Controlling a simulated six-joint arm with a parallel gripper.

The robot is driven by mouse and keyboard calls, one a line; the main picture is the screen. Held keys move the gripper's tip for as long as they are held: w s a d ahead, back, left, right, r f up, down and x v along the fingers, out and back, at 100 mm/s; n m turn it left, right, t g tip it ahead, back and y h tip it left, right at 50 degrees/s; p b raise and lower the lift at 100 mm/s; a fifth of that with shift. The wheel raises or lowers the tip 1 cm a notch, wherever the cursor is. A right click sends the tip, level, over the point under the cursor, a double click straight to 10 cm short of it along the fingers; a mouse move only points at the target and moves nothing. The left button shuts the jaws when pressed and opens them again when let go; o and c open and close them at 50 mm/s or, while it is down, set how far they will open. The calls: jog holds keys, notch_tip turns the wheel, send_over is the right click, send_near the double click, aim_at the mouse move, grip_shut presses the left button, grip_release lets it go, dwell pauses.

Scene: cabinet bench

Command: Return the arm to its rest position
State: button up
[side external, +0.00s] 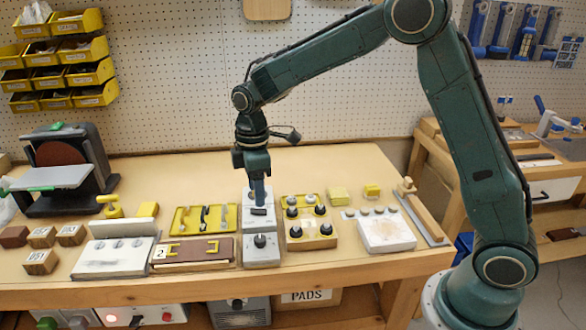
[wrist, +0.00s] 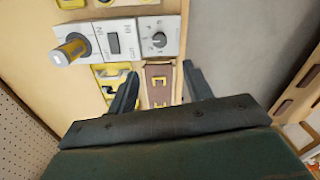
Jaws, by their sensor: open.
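My gripper (side external: 258,201) points down over the grey-white control panel (side external: 262,223) in the middle of the bench. Its fingertips overlap the panel's upper part in the side view, so I cannot tell how far above it they are. In the wrist view my gripper (wrist: 158,84) has its two dark fingers spread wide with nothing between them. Beyond the fingers, the panel there (wrist: 131,52) carries a yellow-and-grey handle (wrist: 74,47), a dark rocker switch (wrist: 114,43) and a round knob (wrist: 158,39).
A disc sander (side external: 66,165) stands at the left. The space above the bench's right end looks clear.

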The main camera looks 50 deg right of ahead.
jog(key=s+d+r+m+t, duration=0.1)
jog(key=s+d+r+m, duration=0.15)
jog(key=s+r, duration=0.4)
jog(key=s+d+r+m+t, duration=0.1)
jog(key=s+r+m+t, duration=0.15)
jog(key=s+r, duration=0.4)
jog(key=s+d+m+t, duration=0.2)
jog(key=s+m, duration=0.4)
jog(key=s, duration=0.9)
jog(key=shift+s, duration=0.35)
